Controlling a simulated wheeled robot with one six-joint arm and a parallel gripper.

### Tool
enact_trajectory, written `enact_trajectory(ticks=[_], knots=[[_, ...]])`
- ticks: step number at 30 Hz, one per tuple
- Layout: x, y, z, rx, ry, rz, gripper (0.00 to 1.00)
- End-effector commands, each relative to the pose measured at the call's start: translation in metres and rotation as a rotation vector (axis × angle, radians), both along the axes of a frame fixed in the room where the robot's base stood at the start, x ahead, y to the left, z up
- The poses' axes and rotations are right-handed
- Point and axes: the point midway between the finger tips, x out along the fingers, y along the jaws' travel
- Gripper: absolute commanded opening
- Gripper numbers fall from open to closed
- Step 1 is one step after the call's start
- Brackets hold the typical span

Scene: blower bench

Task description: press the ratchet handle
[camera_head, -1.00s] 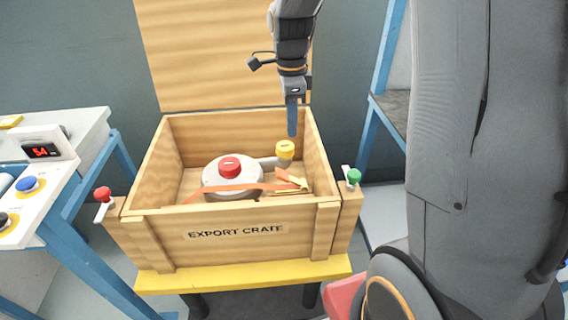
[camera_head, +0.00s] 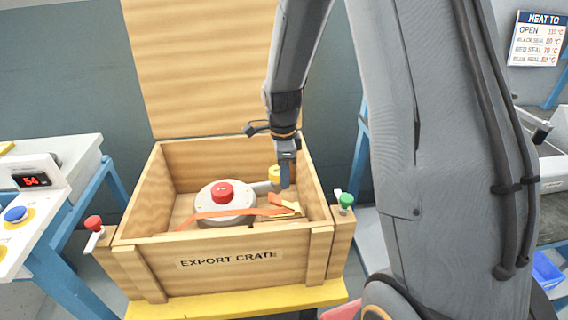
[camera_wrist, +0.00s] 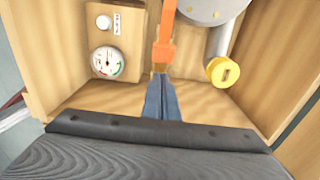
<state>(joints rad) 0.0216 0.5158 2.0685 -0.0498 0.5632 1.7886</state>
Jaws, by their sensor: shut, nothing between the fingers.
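The orange strap (camera_head: 235,212) lies across the grey blower (camera_head: 226,215) with the red cap, inside the wooden crate (camera_head: 228,260). At the strap's right end, a small tan ratchet handle (camera_head: 293,208) shows in the head view. In the wrist view the strap (camera_wrist: 165,45) runs down to just beyond my fingertips. The ratchet there is mostly hidden behind them. My gripper (camera_head: 285,186) is shut and empty, pointing down inside the crate, beside the yellow cap (camera_head: 274,174). In the wrist view my fingertips (camera_wrist: 160,77) are close to the strap's end; I cannot tell if they touch.
The open lid (camera_head: 205,65) stands behind the crate. Red (camera_head: 93,223) and green (camera_head: 346,200) knobs sit at the crate's sides. The wrist view shows a gauge (camera_wrist: 107,62) and the yellow cap (camera_wrist: 222,72) on its pipe. A control bench (camera_head: 50,185) stands at left.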

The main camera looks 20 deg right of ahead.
Motion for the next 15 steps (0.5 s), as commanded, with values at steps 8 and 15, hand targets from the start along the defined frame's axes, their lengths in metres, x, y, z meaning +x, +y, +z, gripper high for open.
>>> enact_trajectory(ticks=[8,15], knots=[[0.003,0.019,-0.031,0.000,0.000,0.002,0.00],[0.005,0.022,-0.036,0.000,-0.001,0.001,0.00]])
